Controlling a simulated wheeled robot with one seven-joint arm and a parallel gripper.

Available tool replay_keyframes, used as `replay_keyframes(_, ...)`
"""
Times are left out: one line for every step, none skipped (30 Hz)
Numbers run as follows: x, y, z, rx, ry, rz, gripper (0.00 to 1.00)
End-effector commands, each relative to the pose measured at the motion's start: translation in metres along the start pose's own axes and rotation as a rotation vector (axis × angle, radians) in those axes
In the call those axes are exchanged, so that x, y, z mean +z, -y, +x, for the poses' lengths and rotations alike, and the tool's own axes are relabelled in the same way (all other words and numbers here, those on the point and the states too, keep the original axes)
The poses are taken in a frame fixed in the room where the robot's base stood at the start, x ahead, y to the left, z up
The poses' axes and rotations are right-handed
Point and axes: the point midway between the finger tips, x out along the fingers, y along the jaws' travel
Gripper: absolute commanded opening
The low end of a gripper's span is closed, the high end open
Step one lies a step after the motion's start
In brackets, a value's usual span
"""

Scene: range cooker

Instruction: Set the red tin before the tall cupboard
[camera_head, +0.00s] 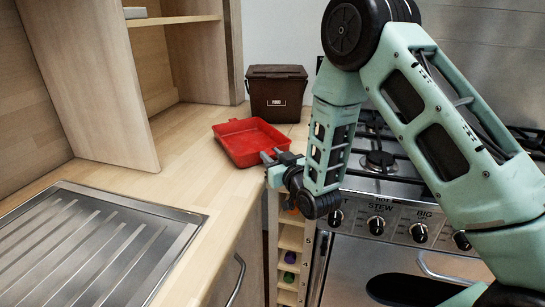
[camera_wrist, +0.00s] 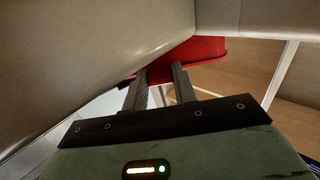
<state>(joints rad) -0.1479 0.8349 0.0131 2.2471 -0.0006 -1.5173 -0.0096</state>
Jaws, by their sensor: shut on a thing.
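The red tin (camera_head: 240,134) is a shallow, open rectangular tray with a tab at its back left. It rests on or just above the wooden worktop; I cannot tell which. My gripper (camera_head: 271,156) is shut on its front right rim. In the wrist view, the fingers of my gripper (camera_wrist: 160,74) reach the red tin (camera_wrist: 208,48), which is mostly hidden behind pale surfaces. The tall cupboard (camera_head: 208,60) stands behind and to the left of the tin, with shelves showing and a wooden panel (camera_head: 95,75) at its left.
A dark brown lidded bin (camera_head: 277,95) stands behind the tin. A ribbed steel drainer (camera_head: 95,245) lies at front left. The range cooker (camera_head: 400,205) is at right. A narrow numbered rack (camera_head: 290,240) is below my gripper. Worktop (camera_head: 185,165) left of the tin is clear.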

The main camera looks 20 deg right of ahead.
Motion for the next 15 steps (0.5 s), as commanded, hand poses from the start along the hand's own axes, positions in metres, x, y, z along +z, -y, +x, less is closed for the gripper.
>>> replay_keyframes(0.0009,0.0001,0.0001,0.0,0.0,0.001,0.0)
replay_keyframes(0.0011,0.0001,0.0001,0.0,0.001,0.001,0.0)
replay_keyframes(0.001,0.0001,0.0,0.0,0.001,0.001,0.0)
replay_keyframes(0.0011,0.0001,0.0,0.0,0.001,0.001,0.0)
replay_keyframes(0.0012,0.0001,0.0,0.0,0.001,0.001,0.0)
replay_keyframes(0.0021,0.0002,-0.0004,0.0,0.004,0.001,0.3)
replay_keyframes(0.0022,0.0002,-0.0004,0.0,0.004,0.001,0.38)
replay_keyframes(0.0022,0.0002,-0.0004,0.0,0.004,0.001,0.47)
replay_keyframes(0.0021,0.0002,-0.0004,0.0,0.004,0.001,0.49)
replay_keyframes(0.002,0.0002,-0.0004,0.0,0.004,0.001,0.49)
replay_keyframes(0.002,0.0002,-0.0004,0.0,0.004,0.001,0.49)
replay_keyframes(0.0019,0.0002,-0.0003,0.0,0.004,0.001,0.49)
replay_keyframes(0.0018,0.0002,-0.0003,0.0,0.004,0.001,0.49)
replay_keyframes(0.0018,0.0002,-0.0003,0.0,0.004,0.001,0.49)
replay_keyframes(0.0017,0.0002,-0.0003,0.0,0.003,0.001,0.49)
